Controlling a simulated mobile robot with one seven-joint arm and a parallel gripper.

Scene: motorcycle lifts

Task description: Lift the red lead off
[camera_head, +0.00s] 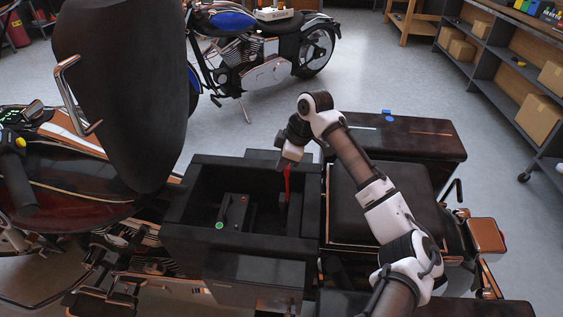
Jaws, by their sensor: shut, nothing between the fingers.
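The red lead (287,186) shows as a thin red strip standing near the right inner side of an open black compartment (190,205) on a motorcycle. My gripper (285,165) is just above the lead's upper end, pointing down, shut with nothing in it. Its fingertips are small and dark, and I cannot tell whether they touch the lead. A dark box like a battery (237,212) sits in the compartment with a green round spot (219,226) at its front left. The lead's lower end is hard to make out in the dark interior.
A raised black seat (120,90) stands left of the compartment. A black padded seat (380,190) and a dark case (410,135) lie to the right, under and beside my arm. A blue motorcycle (260,50) stands behind; shelves with boxes (540,100) are at the right.

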